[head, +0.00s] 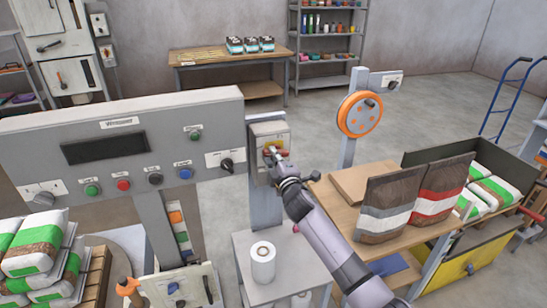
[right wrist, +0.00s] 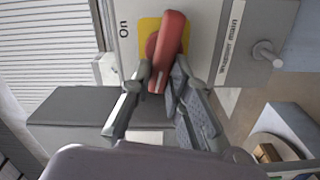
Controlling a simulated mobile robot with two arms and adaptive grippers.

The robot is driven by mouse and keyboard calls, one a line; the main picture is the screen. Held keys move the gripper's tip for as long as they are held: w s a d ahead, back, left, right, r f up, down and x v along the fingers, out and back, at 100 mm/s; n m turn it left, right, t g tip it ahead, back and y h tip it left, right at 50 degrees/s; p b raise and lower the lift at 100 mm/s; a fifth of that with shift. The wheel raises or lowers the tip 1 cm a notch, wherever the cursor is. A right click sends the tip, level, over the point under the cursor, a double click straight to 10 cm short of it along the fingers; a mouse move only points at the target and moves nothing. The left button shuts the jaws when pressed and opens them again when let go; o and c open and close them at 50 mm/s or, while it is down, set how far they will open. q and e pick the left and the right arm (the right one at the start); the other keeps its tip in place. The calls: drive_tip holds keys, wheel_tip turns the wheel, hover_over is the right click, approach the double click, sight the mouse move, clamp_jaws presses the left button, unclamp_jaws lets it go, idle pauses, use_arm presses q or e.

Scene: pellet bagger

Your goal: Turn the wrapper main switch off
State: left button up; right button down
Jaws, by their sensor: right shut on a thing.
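The wrapper main switch is a red handle (right wrist: 172,38) on a yellow plate (right wrist: 198,30), on the front of a grey box (head: 260,130). The wrist view shows the "Wrapper main" label (right wrist: 229,38) and the word "On" (right wrist: 124,29) beside the plate. The handle stands slightly tilted in that view. My right gripper (head: 273,158) is at the box front. Its fingers (right wrist: 162,82) are closed around the handle's near end, one on each side. In the head view the gripper hides part of the handle. My left gripper is not in view.
Left of the box is the wrapper panel (head: 60,135) with several buttons and knobs. A metal peg (right wrist: 267,53) sticks out beside the switch box. Below are a small table (head: 290,258) with a white roll (head: 262,262). A wooden table (head: 335,205) with bags stands right.

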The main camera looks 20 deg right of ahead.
drive_tip(key=shift+f+n, duration=0.25)
drive_tip(key=shift+n, duration=0.95)
drive_tip(key=c, duration=1.5)
unclamp_jaws()
drive_tip(key=shift+s, duration=0.1)
drive_tip(key=s, duration=1.1)
drive_tip(key=shift+s+d, duration=0.2)
drive_tip(key=shift+s, duration=0.2)
